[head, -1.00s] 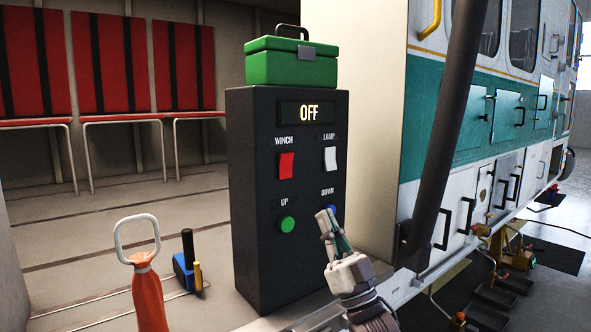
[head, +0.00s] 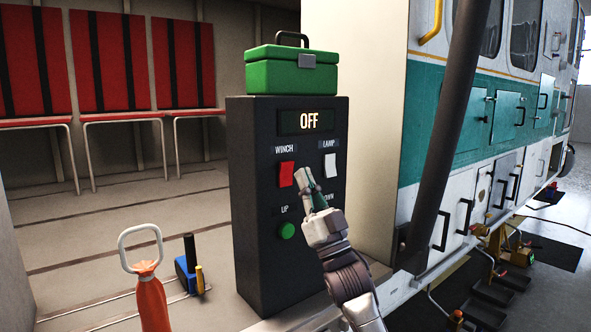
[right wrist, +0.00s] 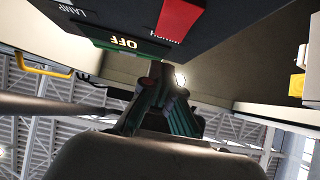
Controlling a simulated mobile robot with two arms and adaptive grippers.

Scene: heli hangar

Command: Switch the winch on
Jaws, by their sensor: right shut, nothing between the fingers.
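The dark control box (head: 258,262) stands upright in the middle of the head view. Its display (head: 309,121) reads OFF. The red WINCH switch (head: 286,174) is at the upper left of its front, and also shows in the right wrist view (right wrist: 180,18). The white LAMP switch (head: 330,165) is at the upper right, the green UP button (head: 286,231) below the red switch. My right gripper (head: 302,178) is shut and empty, its tips just right of the red switch; I cannot tell whether they touch the panel. It hides the DOWN button. My left gripper is not in view.
A green toolbox (head: 290,76) sits on top of the box. A dark slanted pole (head: 446,140) stands to the right, before the white and teal helicopter (head: 425,125). An orange bag with a pale loop handle (head: 151,296) and a blue item (head: 186,274) are at lower left.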

